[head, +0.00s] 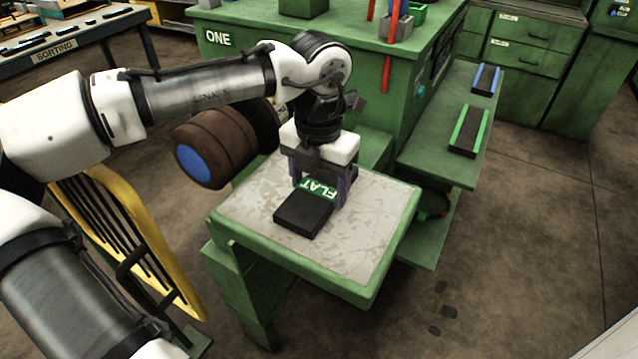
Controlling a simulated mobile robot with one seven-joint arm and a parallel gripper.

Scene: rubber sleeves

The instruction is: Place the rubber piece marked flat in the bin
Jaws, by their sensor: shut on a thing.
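The rubber piece marked FLAT (301,213) is a black flat block with a green band and white letters. It lies on or just above the worn grey top of a small green table (364,236); I cannot tell whether it is lifted. My gripper (322,190) points down over its far part, with one finger on each side, shut on it near the label. Part of the label and the piece's far end are hidden by the gripper. I cannot make out a container that is clearly the bin.
A green shelf (412,162) at the right holds a black piece with green edges (468,131) and one with blue edges (486,79). A green machine marked ONE (240,62) stands behind. A brown roller with a blue end (208,157) is left of my gripper. A yellow rack (150,250) stands at the left.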

